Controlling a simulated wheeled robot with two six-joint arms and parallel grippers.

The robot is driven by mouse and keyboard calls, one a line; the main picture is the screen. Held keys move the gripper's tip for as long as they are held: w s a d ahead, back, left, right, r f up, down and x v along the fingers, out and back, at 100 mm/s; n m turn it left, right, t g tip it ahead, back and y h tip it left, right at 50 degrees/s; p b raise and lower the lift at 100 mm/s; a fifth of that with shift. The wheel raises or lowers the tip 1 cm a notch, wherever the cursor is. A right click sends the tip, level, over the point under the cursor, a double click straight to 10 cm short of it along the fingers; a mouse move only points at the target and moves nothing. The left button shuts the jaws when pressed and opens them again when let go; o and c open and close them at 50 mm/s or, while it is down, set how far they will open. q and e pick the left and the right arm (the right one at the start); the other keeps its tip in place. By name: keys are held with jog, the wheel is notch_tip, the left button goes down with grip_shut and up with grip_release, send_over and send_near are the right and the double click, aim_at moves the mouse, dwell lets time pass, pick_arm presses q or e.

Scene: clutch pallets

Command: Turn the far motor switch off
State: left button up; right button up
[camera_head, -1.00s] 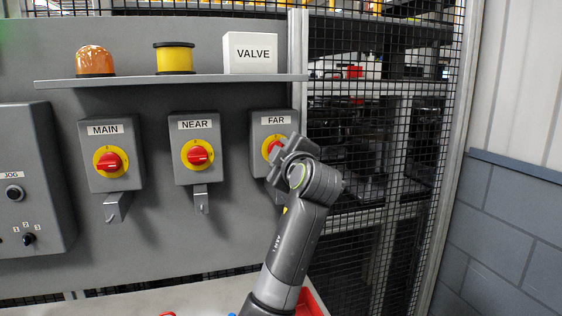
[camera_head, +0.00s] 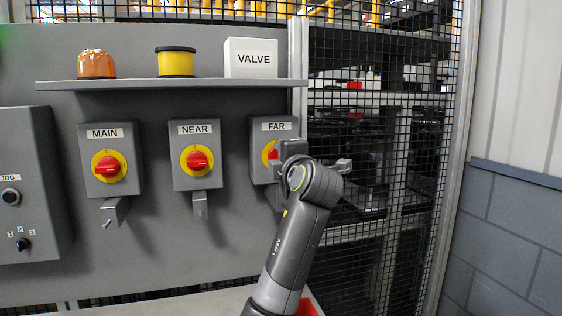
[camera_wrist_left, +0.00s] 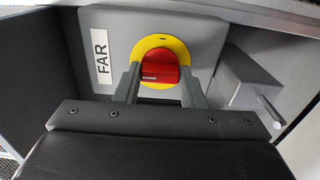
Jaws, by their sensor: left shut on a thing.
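The far motor switch is a grey box (camera_head: 257,163) labelled FAR, with a red rotary handle on a yellow disc. In the head view my left gripper and wrist cover most of its handle (camera_head: 272,153). In the left wrist view the red handle (camera_wrist_left: 160,65) sits between the two fingers of my left gripper (camera_wrist_left: 158,80), in front of the yellow disc (camera_wrist_left: 160,41). The gripper is shut on the handle. The FAR label (camera_wrist_left: 101,57) is left of the disc there. My right gripper is in neither view.
The NEAR switch (camera_head: 196,160) and MAIN switch (camera_head: 106,165) are on the same panel to the left. A grey hasp (camera_wrist_left: 240,85) projects beside the far switch. A shelf (camera_head: 170,83) runs above the switches. A mesh fence (camera_head: 385,130) stands at right.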

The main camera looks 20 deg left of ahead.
pick_arm(q)
jog(key=shift+r, duration=0.25)
jog(key=o, duration=1)
jog(key=shift+w+f, duration=0.2)
jog(key=shift+s, duration=0.15)
jog(key=b+v, duration=0.6)
jog(key=v, duration=1.1)
jog(key=shift+d+b, duration=0.15)
jog(key=shift+b, duration=0.15)
jog(key=shift+s, duration=0.1)
